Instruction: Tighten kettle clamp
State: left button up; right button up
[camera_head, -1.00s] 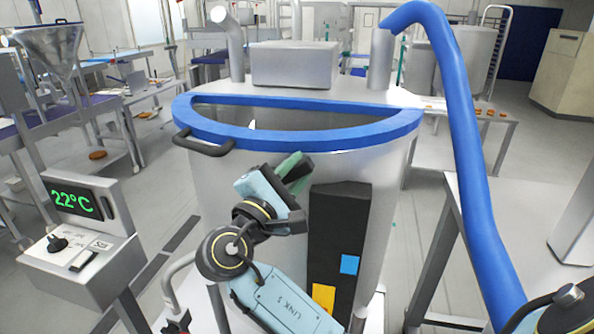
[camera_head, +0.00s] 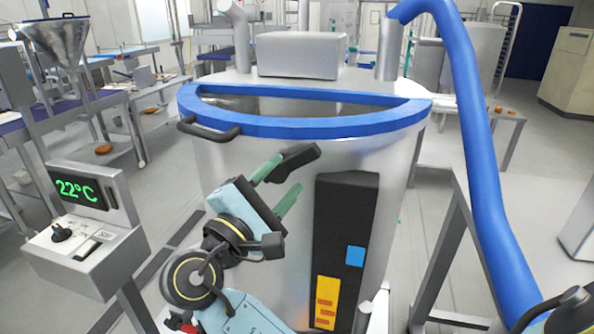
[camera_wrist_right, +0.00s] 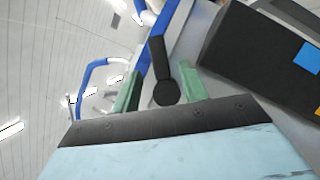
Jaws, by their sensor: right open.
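The kettle (camera_head: 225,165) is a large steel vessel with a blue rim, in the middle of the head view. A short black lever, seemingly the clamp (camera_head: 301,157), stands out at its front below the rim. In the right wrist view the lever (camera_wrist_right: 157,62) ends in a round knob. My right gripper (camera_head: 279,181) is open, with green fingers pointing up toward the lever. In the right wrist view the lever shows between the fingertips (camera_wrist_right: 160,88); I cannot tell whether they touch it. My left gripper is out of view.
A black panel (camera_head: 341,215) with blue and yellow patches is on the kettle front, right of the gripper. A black handle (camera_head: 210,129) is at the rim's left. A control box (camera_head: 85,250) reading 22°C stands left. A blue hose (camera_head: 475,130) runs down the right.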

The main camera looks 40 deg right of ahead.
jog(key=b+v, duration=0.1)
jog(key=v, duration=0.6)
jog(key=shift+b, duration=0.3)
jog(key=shift+w+d, duration=0.1)
jog(key=shift+c, duration=0.4)
